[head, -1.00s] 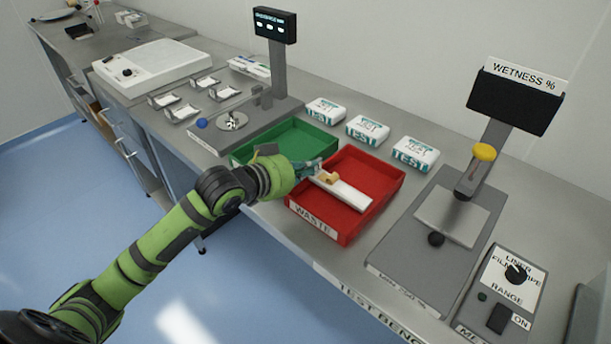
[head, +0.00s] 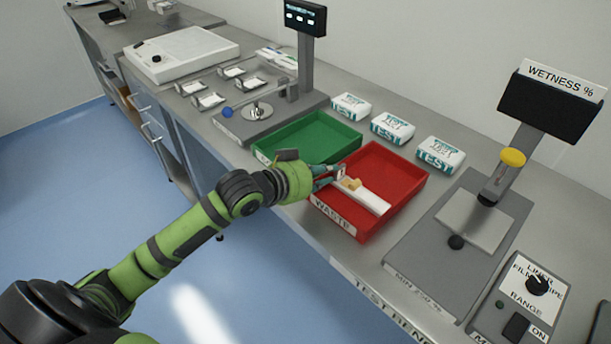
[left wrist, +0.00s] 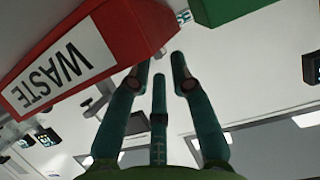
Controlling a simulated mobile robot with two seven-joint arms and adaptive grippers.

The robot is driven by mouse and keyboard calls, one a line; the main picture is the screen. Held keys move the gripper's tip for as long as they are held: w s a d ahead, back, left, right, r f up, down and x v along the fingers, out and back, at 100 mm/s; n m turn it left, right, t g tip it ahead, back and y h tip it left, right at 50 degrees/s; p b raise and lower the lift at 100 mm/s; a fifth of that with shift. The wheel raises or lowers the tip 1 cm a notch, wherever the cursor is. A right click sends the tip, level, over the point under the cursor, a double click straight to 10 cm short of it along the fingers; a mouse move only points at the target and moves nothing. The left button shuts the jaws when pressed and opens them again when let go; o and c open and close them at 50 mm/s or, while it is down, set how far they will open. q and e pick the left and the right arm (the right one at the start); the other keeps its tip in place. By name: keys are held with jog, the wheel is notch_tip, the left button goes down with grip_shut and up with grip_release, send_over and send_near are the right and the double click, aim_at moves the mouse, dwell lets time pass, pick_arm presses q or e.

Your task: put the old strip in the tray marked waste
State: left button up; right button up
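The old strip (head: 372,200) is a white strip with a tan piece (head: 350,184) near its left end. It lies in the red tray (head: 411,188) marked WASTE, slanting from the left side toward the front right. My left gripper (head: 339,173) is at the tray's left side, its fingertips close to the strip's tan end. In the left wrist view my left gripper's fingers (left wrist: 160,72) are spread with nothing between them, and the red tray's labelled wall (left wrist: 72,68) shows at upper left. The strip is not visible there. My right gripper is not in view.
A green tray (head: 322,126) stands left of the red one. Several white TEST packs (head: 393,128) line the back. A wetness meter with a flat plate (head: 470,226) and a control box (head: 522,290) are to the right.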

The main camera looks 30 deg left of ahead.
pick_arm(q)
jog(key=b+v, duration=0.1)
jog(key=v, duration=0.9)
jog(key=shift+s, duration=0.3)
jog(key=shift+a+r, duration=0.1)
jog(key=shift+r, duration=0.05)
